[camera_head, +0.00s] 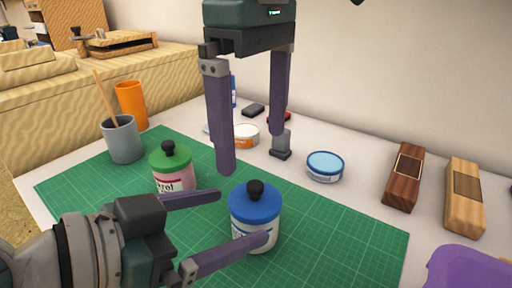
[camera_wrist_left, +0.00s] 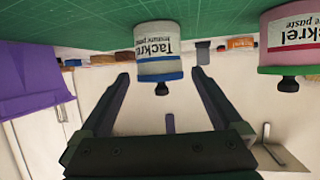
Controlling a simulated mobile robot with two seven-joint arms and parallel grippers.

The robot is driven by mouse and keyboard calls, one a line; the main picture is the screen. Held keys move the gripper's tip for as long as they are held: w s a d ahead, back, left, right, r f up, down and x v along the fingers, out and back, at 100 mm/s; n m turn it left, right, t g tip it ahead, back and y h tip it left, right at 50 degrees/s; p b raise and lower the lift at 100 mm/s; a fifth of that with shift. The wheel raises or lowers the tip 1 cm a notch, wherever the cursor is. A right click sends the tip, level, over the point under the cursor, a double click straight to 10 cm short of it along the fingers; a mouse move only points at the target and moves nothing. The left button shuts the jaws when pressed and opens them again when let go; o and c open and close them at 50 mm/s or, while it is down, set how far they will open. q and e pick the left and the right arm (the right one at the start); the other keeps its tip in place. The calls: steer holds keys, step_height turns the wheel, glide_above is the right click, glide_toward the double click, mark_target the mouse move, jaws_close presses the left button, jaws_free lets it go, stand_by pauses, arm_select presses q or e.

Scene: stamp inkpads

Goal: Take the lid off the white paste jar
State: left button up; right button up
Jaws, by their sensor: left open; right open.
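The white paste jar (camera_head: 258,238) stands upright on the green cutting mat. Its blue lid (camera_head: 255,203) with a black knob is on. In the left wrist view the white jar (camera_wrist_left: 158,45) appears upside down, with its blue lid (camera_wrist_left: 160,75) between the fingertips in the picture. My left gripper (camera_head: 243,216) is open, one finger on either side of the jar in the head view; I cannot tell whether either touches it. My right gripper (camera_head: 252,152) is open and empty, pointing down above and behind the jar.
A pink jar (camera_head: 174,181) with a green lid stands left of the white jar. The mat's right part is clear.

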mark_target(255, 184)
arm_select(q)
steer(key=x, duration=0.5)
steer(key=shift+w+d, duration=0.15)
steer(key=shift+d, duration=0.15)
steer(key=shift+f, duration=0.1)
jaws_close()
arm_select(e)
steer(key=shift+r, duration=0.1)
steer(key=shift+c, duration=0.8)
steer(key=shift+n+y, duration=0.5)
steer(key=shift+n, duration=0.4)
steer(key=r, duration=0.2)
steer(key=d+r, duration=0.1)
steer(key=r, duration=0.1)
steer(key=shift+s+d+r, duration=0.1)
steer(key=shift+s+r, duration=0.1)
steer(key=shift+r, duration=0.1)
steer(key=c, duration=0.5)
steer(key=shift+o, duration=0.2)
steer(key=shift+t, duration=0.3)
steer(key=f, duration=0.7)
steer(key=a+f, duration=0.1)
steer(key=f, duration=0.3)
steer(key=shift+w+f, duration=0.1)
steer(key=shift+w, duration=0.1)
